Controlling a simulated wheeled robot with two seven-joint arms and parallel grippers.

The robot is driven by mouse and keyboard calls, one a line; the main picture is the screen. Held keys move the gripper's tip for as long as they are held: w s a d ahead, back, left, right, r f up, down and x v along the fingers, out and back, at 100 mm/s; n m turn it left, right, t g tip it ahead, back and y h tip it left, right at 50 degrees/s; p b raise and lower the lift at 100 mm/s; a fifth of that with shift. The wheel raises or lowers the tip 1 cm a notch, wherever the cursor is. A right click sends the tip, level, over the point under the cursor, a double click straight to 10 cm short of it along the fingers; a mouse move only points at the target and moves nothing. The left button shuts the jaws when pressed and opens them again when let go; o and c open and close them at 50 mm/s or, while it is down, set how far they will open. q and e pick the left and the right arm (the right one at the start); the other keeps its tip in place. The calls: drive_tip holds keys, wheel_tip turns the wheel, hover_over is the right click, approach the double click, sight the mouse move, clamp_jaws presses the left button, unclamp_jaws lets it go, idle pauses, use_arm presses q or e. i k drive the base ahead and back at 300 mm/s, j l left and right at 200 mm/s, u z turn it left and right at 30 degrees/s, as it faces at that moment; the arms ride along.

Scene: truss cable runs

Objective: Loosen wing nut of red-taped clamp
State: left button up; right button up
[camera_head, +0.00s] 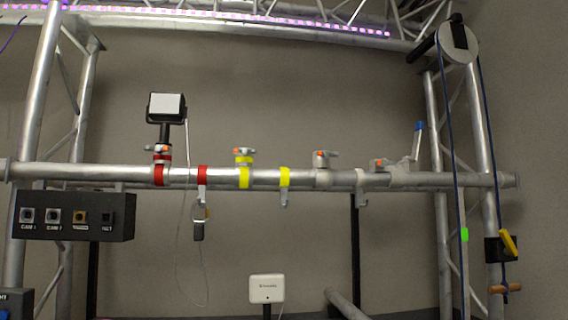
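A horizontal silver truss tube (330,178) crosses the view. Near its left part sits a clamp with red tape (160,174) around it. On top of this clamp is a small wing nut (158,149) with an orange-red mark. A black post with a white-faced lamp (166,107) rises just behind or above it. A second red tape band (202,174) lies just to the right, with a hook below it. Neither of my grippers shows in the head view.
Yellow-taped clamp (244,170) and untaped clamps (322,165) sit farther right. A thin cable (184,240) hangs in a loop below the lamp. A black switch box (75,215) hangs at left. Ropes (457,150) run down from a pulley (458,42) at right. A white box (266,288) stands below.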

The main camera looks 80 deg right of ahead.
sight(157, 148)
drive_tip(key=z, duration=2.75)
